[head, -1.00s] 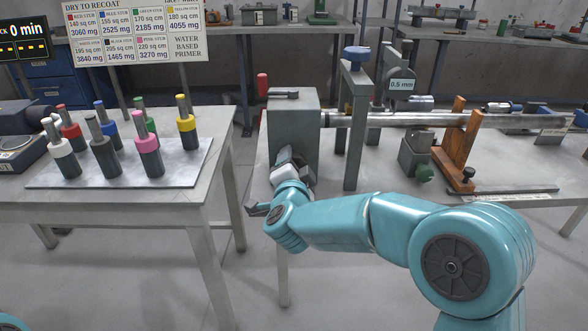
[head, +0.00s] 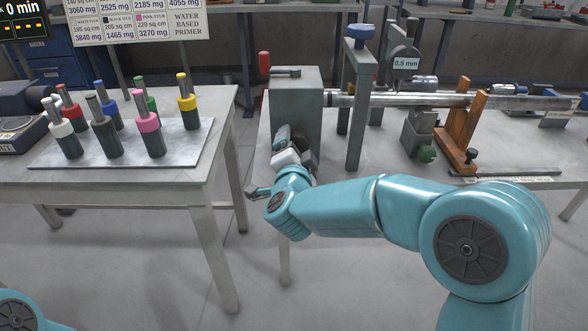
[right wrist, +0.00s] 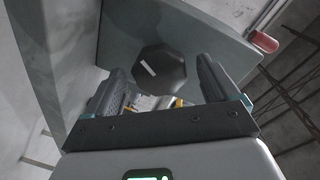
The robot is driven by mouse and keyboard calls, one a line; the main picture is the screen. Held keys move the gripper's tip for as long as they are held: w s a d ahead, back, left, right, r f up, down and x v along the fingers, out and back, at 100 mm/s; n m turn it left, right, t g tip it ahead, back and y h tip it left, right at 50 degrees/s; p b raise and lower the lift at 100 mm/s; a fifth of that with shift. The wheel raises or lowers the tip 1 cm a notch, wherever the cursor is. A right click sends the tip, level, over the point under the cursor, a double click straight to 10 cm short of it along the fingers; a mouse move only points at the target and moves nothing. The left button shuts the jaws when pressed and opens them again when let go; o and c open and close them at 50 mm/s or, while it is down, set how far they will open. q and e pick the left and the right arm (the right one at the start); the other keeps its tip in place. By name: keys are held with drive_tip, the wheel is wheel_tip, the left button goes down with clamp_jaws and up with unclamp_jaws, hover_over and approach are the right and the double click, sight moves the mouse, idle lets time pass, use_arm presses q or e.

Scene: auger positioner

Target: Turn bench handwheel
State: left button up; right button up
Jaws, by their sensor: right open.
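My right gripper (head: 294,146) is in front of the lower part of the grey headstock block (head: 297,100) at the left end of the bench. In the right wrist view its two dark ribbed fingers (right wrist: 162,75) are apart and empty. A dark eight-sided knob or wheel with a white mark (right wrist: 160,75) shows between and beyond the fingertips, on a grey-green face; this looks like the handwheel. I cannot tell whether the fingers touch it. It is hidden in the head view. My left gripper is out of view.
A red-handled lever (head: 264,64) stands at the block's left edge. A long metal shaft (head: 400,99) runs right from the block past a grey upright (head: 358,110) and wooden support (head: 458,130). Colored stubs stand on a plate (head: 190,150) on the left table (head: 195,172).

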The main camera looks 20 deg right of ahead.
drive_tip(key=p+v, duration=0.1)
drive_tip(key=v, duration=1.3)
drive_tip(key=shift+s, duration=0.15)
drive_tip(key=shift+a+f, duration=0.1)
drive_tip(key=d+f+n+g, duration=0.15)
drive_tip(key=d+f, duration=0.35)
drive_tip(key=f, duration=0.6)
drive_tip(key=d+f+n+g, duration=0.1)
drive_tip(key=d+f+g, duration=0.3)
drive_tip(key=f, duration=0.6)
drive_tip(key=s+f+n+g+y, duration=0.25)
drive_tip(key=s+f, duration=0.25)
drive_tip(key=f, duration=0.8)
drive_tip(key=s+a+f+n+g+y, duration=0.3)
drive_tip(key=s+a+f+n+g, duration=0.15)
drive_tip(key=s, duration=0.35)
drive_tip(key=s+a+f+n+g+y, duration=0.35)
drive_tip(key=s+a, duration=0.25)
drive_tip(key=s, duration=0.2)
wheel_tip(320, 180, up, 21)
drive_tip(key=p, duration=2)
drive_tip(key=shift+t+p, duration=0.3)
